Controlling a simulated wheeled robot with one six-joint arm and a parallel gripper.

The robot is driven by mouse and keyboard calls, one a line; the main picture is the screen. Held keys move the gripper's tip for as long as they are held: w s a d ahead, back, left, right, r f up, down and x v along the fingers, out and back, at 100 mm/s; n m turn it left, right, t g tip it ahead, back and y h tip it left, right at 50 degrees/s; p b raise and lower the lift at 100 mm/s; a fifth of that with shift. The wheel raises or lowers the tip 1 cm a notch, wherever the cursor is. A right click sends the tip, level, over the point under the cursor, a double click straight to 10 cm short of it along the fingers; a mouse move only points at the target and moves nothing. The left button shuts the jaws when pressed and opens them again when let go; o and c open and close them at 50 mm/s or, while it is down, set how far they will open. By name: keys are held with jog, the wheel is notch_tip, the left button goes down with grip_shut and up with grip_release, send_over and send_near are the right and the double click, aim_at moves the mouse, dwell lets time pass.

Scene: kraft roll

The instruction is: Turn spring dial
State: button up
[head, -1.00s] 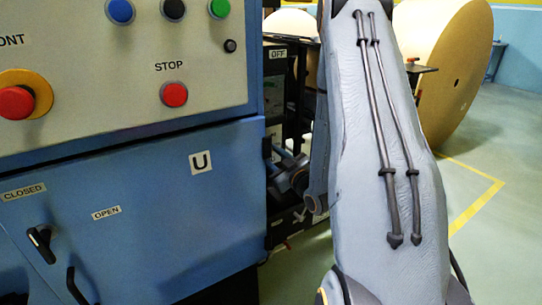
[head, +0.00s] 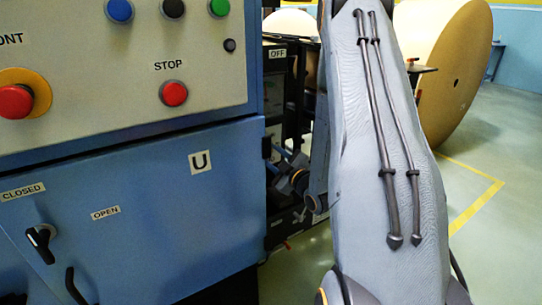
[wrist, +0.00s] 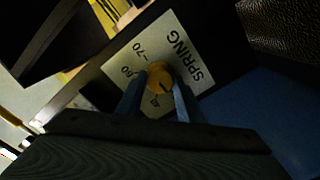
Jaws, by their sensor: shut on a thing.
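The spring dial (wrist: 159,76) is a small round orange-yellow knob with a dark pointer line, seen in the wrist view. It sits on a pale plate (wrist: 181,41) that reads SPRING, with scale numbers such as 70 beside it. My gripper (wrist: 159,92) has its two blue-grey fingers closed on the dial, one on each side. The lower part of the scale is partly hidden by the fingers. In the head view the dial is out of sight and my arm fills the centre right.
In the head view a blue cabinet (head: 130,220) carries a panel with a red STOP button (head: 173,93) and other buttons. A large kraft roll (head: 455,75) stands behind my arm. A yellow line (head: 477,208) marks open floor at right. A dark panel (wrist: 55,40) is close to the gripper.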

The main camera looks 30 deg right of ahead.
jog(key=shift+r, duration=0.1)
jog(key=o, duration=1.1)
jog(key=shift+c, duration=0.2)
jog(key=s, duration=0.7)
jog(key=shift+s+p, duration=0.3)
jog(key=shift+s, duration=0.1)
jog(key=shift+d, duration=0.1)
